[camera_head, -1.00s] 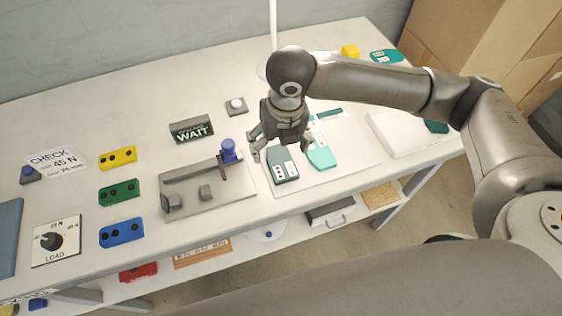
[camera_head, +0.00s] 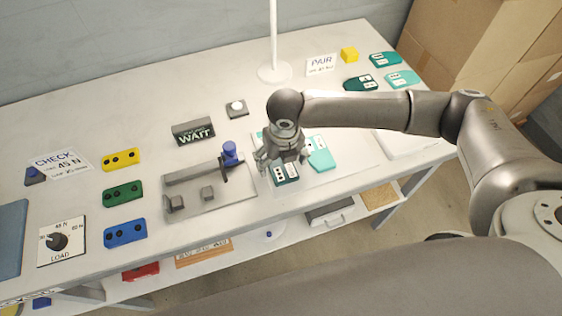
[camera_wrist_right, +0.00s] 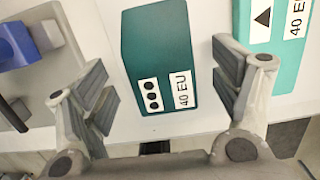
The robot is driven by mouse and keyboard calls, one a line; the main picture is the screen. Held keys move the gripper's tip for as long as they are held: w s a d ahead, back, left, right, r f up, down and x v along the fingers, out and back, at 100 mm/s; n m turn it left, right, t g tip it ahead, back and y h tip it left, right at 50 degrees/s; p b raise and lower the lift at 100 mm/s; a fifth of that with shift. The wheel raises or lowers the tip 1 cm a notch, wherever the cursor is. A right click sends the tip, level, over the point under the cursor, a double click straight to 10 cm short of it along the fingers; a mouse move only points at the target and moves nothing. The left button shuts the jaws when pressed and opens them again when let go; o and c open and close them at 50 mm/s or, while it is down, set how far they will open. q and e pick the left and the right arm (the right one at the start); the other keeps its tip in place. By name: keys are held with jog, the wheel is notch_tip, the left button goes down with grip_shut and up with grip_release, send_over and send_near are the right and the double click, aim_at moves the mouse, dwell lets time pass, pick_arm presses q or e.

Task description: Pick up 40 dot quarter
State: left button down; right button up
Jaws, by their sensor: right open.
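The 40 dot quarter is a dark teal block (camera_wrist_right: 150,45) with a white dotted tag and a "40 EU" label in the right wrist view. In the head view the dot quarter (camera_head: 286,174) lies on the pale mat (camera_head: 330,178), partly hidden by my right gripper (camera_head: 281,160). In the right wrist view my right gripper (camera_wrist_right: 161,75) is open, with one finger on each side of the dot quarter and visible gaps between. I cannot tell its exact height above it. My left gripper is not in view.
A lighter teal piece with a triangle tag and "40 EU" (camera_wrist_right: 285,75) lies close right of the dot quarter. The grey press fixture (camera_head: 210,200) with a blue knob (camera_head: 230,150) stands to the left. More teal pieces (camera_head: 384,59) lie at the back right.

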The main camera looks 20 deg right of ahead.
jog(key=shift+f, duration=0.35)
jog(key=shift+c, duration=0.5)
jog(key=c, duration=1)
jog(key=shift+o, duration=0.2)
jog(key=shift+w+r, duration=0.1)
jog(key=shift+r, duration=0.1)
